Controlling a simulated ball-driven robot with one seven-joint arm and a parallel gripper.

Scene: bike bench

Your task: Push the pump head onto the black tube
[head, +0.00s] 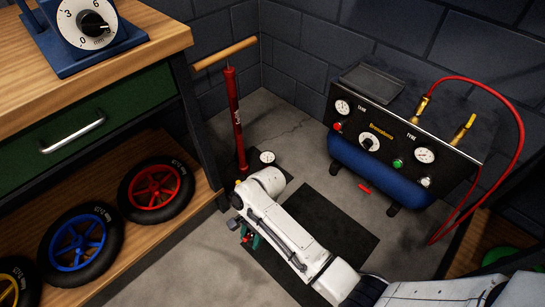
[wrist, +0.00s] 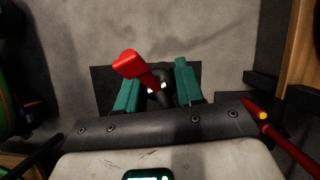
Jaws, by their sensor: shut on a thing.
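My gripper (wrist: 157,88) has two green fingers, closed on a dark piece with a red lever, which looks like the pump head (wrist: 126,64). The dark body sits between the fingers and the red lever sticks up to the left. In the head view my gripper (head: 248,236) is low in front of the floor pump (head: 235,110), partly hidden by my white wrist. The pump is red and upright, with a wooden handle. I cannot clearly make out the black tube or whether the pump head touches it.
A blue compressor (head: 375,168) with gauges and a red hose (head: 518,130) stands right. A dark mat (head: 345,228) lies under my arm. The workbench (head: 150,45) with wheels (head: 155,190) on its lower shelf is left.

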